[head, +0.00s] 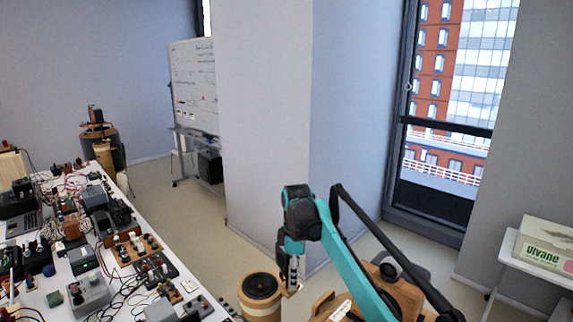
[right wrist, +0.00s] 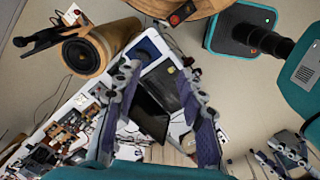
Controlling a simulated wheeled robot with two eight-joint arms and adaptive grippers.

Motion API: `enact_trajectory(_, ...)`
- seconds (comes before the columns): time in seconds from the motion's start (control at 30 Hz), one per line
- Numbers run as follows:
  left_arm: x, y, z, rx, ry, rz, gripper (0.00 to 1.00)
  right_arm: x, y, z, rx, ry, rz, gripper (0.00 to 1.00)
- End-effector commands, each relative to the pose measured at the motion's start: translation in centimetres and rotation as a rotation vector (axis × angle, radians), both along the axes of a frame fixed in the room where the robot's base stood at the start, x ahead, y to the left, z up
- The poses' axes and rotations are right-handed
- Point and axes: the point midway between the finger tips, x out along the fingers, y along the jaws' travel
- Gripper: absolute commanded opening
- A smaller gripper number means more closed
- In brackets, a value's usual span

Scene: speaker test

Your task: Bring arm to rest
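My right arm is teal and black and reaches in from the lower right of the head view. Its gripper (head: 292,278) points down beside a round wooden speaker (head: 261,286). In the right wrist view the fingers of my right gripper (right wrist: 160,72) stand wide apart with nothing held between them. The wooden speaker with its dark cone (right wrist: 82,54) shows at upper left there, apart from the fingers. A grey jointed gripper-like part (right wrist: 290,150) shows at lower right of that view; it may be my left gripper, and its opening is unclear. My left arm does not show in the head view.
A long white bench (head: 70,290) on the left is crowded with electronics and cables. A whiteboard (head: 193,90) stands behind. A wall pillar (head: 262,120) rises beyond my right arm. A white side table (head: 535,262) holds a box (head: 545,240) at right. Floor (head: 180,215) behind the bench is clear.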

Motion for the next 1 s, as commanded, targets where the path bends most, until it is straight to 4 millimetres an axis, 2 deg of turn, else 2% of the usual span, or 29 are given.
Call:
enact_trajectory(0.03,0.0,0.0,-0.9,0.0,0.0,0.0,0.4,-0.5,-0.4,-0.4,0.003,-0.01,-0.026,0.4)
enact_trajectory(0.27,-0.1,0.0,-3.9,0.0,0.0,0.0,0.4,-3.2,-2.8,-1.5,0.029,-0.068,-0.19,0.4)
enact_trajectory(0.37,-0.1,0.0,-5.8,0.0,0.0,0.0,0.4,-5.1,-4.2,-2.5,0.048,-0.104,-0.289,0.4)
enact_trajectory(0.47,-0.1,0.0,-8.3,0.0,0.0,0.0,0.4,-8.0,-6.1,-4.3,0.077,-0.15,-0.426,0.4)
enact_trajectory(0.67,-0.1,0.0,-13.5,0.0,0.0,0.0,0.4,-15.1,-9.8,-9.8,0.164,-0.251,-0.726,0.4)
enact_trajectory(0.77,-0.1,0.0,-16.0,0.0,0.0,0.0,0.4,-18.8,-11.4,-13.4,0.215,-0.299,-0.873,0.4)
enact_trajectory(1.0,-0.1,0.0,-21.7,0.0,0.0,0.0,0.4,-27.0,-14.2,-23.8,0.358,-0.397,-1.204,0.4)
